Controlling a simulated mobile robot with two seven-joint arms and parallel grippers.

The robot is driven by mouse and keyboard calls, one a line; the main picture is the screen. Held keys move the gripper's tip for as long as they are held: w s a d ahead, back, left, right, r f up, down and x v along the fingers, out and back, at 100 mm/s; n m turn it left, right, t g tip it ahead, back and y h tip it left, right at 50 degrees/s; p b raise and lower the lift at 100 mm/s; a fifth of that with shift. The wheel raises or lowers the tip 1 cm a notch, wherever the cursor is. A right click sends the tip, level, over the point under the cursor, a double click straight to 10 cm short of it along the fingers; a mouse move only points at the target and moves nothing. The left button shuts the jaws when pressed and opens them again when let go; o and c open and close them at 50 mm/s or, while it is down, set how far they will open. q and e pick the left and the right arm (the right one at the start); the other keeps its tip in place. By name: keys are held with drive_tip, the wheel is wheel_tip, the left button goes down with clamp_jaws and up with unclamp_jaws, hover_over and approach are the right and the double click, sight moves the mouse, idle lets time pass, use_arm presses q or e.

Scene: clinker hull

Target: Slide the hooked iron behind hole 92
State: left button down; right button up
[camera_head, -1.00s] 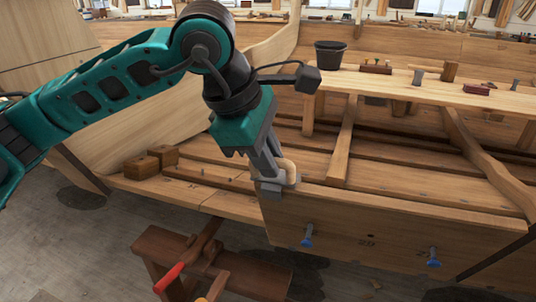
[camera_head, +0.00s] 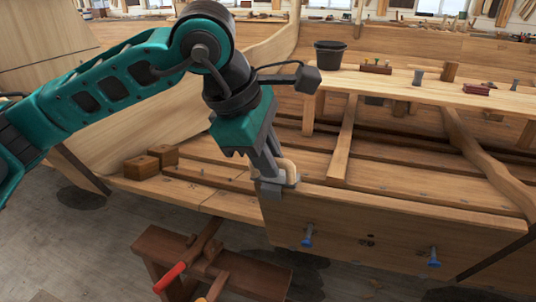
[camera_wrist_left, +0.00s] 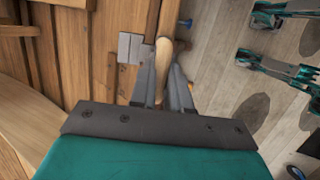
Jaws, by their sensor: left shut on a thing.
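The hooked iron (camera_head: 283,182) is a grey metal piece with a pale wooden handle (camera_head: 288,166). My left gripper (camera_head: 272,176) is shut on it at the upper left corner of the hull plank (camera_head: 340,215). In the left wrist view, the handle (camera_wrist_left: 163,52) stands between the fingers of my left gripper (camera_wrist_left: 163,75), and the grey plate (camera_wrist_left: 132,47) lies beside it. A dark hole with a small mark (camera_head: 369,239) sits mid-plank; I cannot read the number. Whether the iron's hook is behind the plank is hidden. My right gripper is not seen.
Blue pins stick out of the plank face at left (camera_head: 307,236) and right (camera_head: 434,257). A brown trestle (camera_head: 215,262) with a red-handled tool (camera_head: 170,277) stands below. Wooden blocks (camera_head: 150,161) lie left of the gripper. A dark bucket (camera_head: 329,54) stands on the bench behind.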

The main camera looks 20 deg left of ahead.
use_arm(q)
drive_tip(key=shift+d+b, duration=0.3)
drive_tip(key=shift+d, duration=2.5)
drive_tip(key=shift+d, duration=0.65)
drive_tip(key=shift+r+b, duration=0.1)
drive_tip(key=shift+b, duration=0.35)
